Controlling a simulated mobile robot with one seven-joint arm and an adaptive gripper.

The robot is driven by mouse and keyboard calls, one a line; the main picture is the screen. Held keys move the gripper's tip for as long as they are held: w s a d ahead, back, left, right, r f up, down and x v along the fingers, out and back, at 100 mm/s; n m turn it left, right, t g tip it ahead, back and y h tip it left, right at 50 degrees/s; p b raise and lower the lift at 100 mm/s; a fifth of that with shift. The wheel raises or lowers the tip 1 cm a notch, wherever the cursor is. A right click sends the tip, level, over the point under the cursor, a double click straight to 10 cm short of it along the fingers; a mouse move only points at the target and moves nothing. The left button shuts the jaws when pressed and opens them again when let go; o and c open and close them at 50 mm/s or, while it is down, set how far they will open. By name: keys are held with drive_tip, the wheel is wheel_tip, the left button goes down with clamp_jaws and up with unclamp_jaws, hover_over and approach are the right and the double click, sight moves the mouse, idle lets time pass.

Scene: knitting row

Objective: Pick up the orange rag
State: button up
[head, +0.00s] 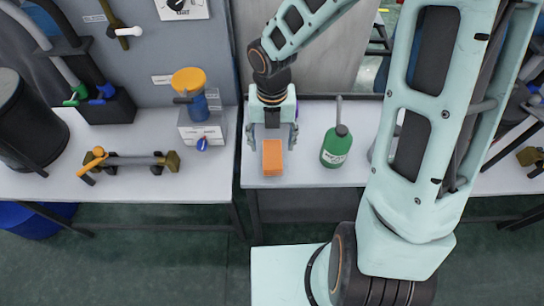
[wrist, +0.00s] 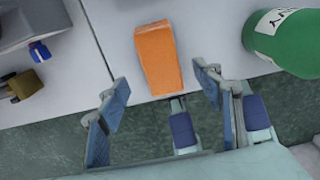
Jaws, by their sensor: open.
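The orange rag (head: 272,157) lies on the white table (head: 300,170), close to its front edge, as a small folded block. In the wrist view the rag (wrist: 158,58) shows ahead of the fingers and between their lines, with its near end by the table edge. My gripper (head: 272,136) is open above the table, over the back of the rag in the head view. In the wrist view my gripper's two fingers (wrist: 162,95) are wide apart with nothing between them. Whether they touch the rag cannot be told, but they look apart from it.
A green bottle (head: 336,147) stands right of the rag and shows in the wrist view (wrist: 285,40). Left, across a gap between tables, are a grey box with a blue knob (head: 202,132) and an orange-handled tool (head: 125,160). A grey panel stands behind.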

sight(272, 153)
drive_tip(key=f, duration=0.2)
drive_tip(key=f+b, duration=0.1)
drive_tip(key=f, duration=0.1)
drive_tip(key=f+b, duration=0.1)
drive_tip(key=f, duration=0.1)
drive_tip(key=shift+w+f, duration=0.2)
drive_tip(key=shift+w, duration=0.05)
drive_tip(key=shift+r, duration=0.1)
drive_tip(key=c, duration=1.2)
wheel_tip(272, 153, up, 10)
drive_tip(key=p, duration=0.3)
drive_tip(key=shift+d+p, duration=0.1)
drive_tip(key=shift+p, duration=0.25)
